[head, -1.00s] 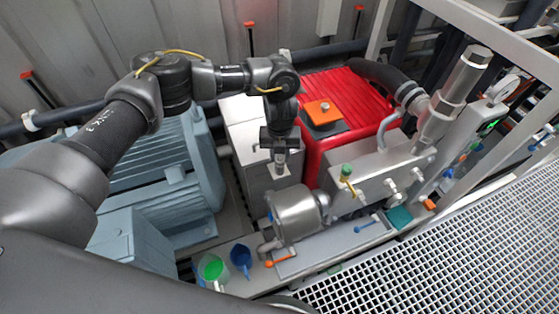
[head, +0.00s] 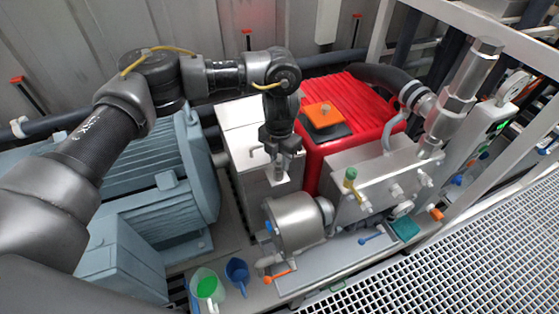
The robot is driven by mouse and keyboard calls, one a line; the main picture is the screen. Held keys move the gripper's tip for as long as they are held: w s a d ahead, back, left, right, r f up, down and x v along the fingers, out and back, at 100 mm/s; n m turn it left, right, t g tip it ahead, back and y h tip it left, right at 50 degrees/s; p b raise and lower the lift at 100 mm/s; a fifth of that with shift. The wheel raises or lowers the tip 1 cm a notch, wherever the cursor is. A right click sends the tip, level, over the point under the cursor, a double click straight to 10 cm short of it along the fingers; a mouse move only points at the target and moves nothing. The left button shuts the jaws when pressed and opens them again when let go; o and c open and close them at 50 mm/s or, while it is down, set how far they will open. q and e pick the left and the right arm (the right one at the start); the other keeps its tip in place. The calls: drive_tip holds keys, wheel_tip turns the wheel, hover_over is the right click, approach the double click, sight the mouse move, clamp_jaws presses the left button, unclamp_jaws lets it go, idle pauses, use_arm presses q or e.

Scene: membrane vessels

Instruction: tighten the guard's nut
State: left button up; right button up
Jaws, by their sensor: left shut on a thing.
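The pale metal guard (head: 245,150) is a boxy cover between the blue-grey motor and the red housing. My left gripper (head: 281,163) points down at the guard's right end, behind the steel pump casing. It is shut on a small metallic piece (head: 279,174) just above or touching a pale surface there. I take this piece to be the nut or something on it, but it is too small to tell. A thin grey bent rod shows just left of the fingers; I cannot tell what it belongs to. My right gripper is not in view.
The finned motor (head: 160,170) stands left, the red housing (head: 360,105) right with an orange box (head: 324,115) on top. The round steel casing (head: 297,220) is close in front. A cup with green contents (head: 208,287) and a blue jug (head: 238,272) stand at the front.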

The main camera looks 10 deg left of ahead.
sight(280, 162)
use_arm(q)
drive_tip(key=shift+o, duration=0.2)
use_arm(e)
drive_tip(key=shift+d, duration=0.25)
use_arm(q)
drive_tip(key=o, duration=1)
drive_tip(key=shift+c, duration=0.2)
wheel_tip(280, 162, up, 11)
drive_tip(key=shift+b, duration=0.35)
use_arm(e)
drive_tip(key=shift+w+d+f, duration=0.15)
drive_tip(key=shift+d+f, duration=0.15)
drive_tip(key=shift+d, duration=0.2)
use_arm(q)
drive_tip(key=shift+f, duration=0.1)
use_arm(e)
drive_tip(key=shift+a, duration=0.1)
